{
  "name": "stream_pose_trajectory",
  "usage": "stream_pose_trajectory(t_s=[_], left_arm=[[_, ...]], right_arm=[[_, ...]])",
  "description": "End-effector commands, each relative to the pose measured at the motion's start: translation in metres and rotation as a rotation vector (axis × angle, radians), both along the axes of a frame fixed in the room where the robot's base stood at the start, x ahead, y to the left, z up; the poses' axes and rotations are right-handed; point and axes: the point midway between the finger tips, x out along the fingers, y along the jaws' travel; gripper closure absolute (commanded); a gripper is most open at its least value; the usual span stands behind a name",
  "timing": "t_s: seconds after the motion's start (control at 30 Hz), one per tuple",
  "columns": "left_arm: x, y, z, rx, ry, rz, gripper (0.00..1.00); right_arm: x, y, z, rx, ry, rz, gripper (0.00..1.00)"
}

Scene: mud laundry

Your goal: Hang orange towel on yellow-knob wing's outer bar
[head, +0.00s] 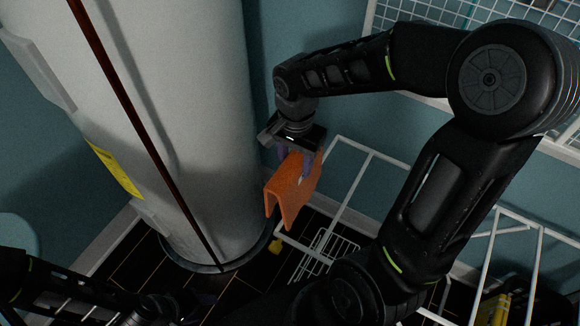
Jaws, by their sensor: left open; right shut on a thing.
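The orange towel (289,191) is folded over in an inverted V, its two flaps hanging down. My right gripper (296,162) is shut on its upper fold. The wing's left, outer bar is partly hidden behind the towel. I cannot tell whether the towel touches this bar. My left gripper (190,303) is open, dark and hard to make out at the bottom left, well away from the towel.
A large white cylindrical tank (190,130) with a brown pipe stands left of the towel. More white rack bars (485,265) and a yellow object (492,308) are at lower right. A white wire grid (440,12) is on the back wall. My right arm hides part of the rack.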

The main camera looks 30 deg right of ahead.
Motion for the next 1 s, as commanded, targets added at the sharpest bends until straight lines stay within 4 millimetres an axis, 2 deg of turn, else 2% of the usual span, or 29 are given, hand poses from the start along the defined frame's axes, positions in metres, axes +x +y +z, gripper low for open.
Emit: stream_pose_trajectory(t_s=[1.0], left_arm=[[0.0, 0.0, 0.009, 0.0, 0.001, 0.0, 0.5]], right_arm=[[0.041, -0.079, -0.006, -0.001, 0.0, -0.003, 1.0]])
